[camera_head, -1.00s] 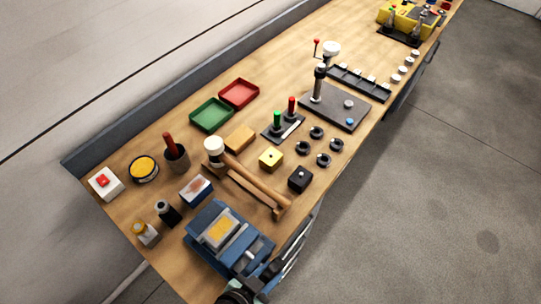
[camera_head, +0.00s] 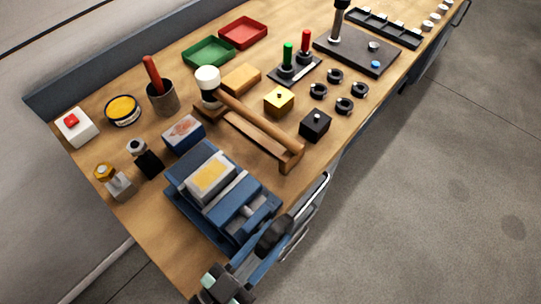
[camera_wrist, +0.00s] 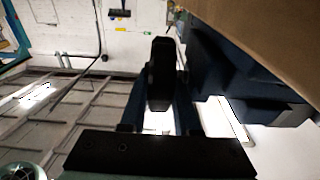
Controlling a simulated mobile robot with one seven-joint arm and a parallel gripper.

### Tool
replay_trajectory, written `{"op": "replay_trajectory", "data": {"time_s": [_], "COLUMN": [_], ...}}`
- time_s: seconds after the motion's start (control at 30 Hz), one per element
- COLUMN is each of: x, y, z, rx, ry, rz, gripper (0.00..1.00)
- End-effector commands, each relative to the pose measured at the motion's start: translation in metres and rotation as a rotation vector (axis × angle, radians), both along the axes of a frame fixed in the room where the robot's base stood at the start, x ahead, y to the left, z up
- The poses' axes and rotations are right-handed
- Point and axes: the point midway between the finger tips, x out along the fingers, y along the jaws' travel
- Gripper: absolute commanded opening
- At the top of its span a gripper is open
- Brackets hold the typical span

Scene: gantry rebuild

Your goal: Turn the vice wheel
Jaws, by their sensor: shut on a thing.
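The blue vice (camera_head: 190,208) stands at the near end of the wooden bench, with a pale block with a yellow top (camera_head: 212,178) between its jaws. Its dark wheel (camera_head: 274,232) is at the vice's front, by the bench edge. My gripper (camera_head: 268,243) is at the wheel, its fingers on either side of the rim. In the wrist view the wheel (camera_wrist: 161,75) shows edge-on as a dark upright shape between the two bluish fingers, which are shut on it. The wheel's turn angle is hard to read.
A black cube (camera_head: 315,124) and yellow cube (camera_head: 279,101) lie farther back. A drawer handle (camera_head: 315,205) juts from the bench front. Open floor lies right.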

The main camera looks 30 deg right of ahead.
Motion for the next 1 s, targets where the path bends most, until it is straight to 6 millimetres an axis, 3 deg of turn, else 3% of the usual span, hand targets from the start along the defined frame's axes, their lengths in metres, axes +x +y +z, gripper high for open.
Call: {"op": "replay_trajectory", "data": {"time_s": [0.03,0.77,0.8,0.87,1.0], "x": [0.0004,0.0002,0.0002,0.0003,0.0002], "y": [0.0001,-0.0004,-0.0004,-0.0004,-0.0003], "z": [-0.006,0.0004,0.0004,0.0004,-0.0001], "rx": [-0.023,-0.11,-0.11,-0.11,-0.108], "ry": [-0.007,-0.038,-0.038,-0.038,-0.037], "rz": [0.001,-0.001,-0.001,-0.001,-0.001], "gripper": [0.0,0.0,0.32,0.42,0.42]}}
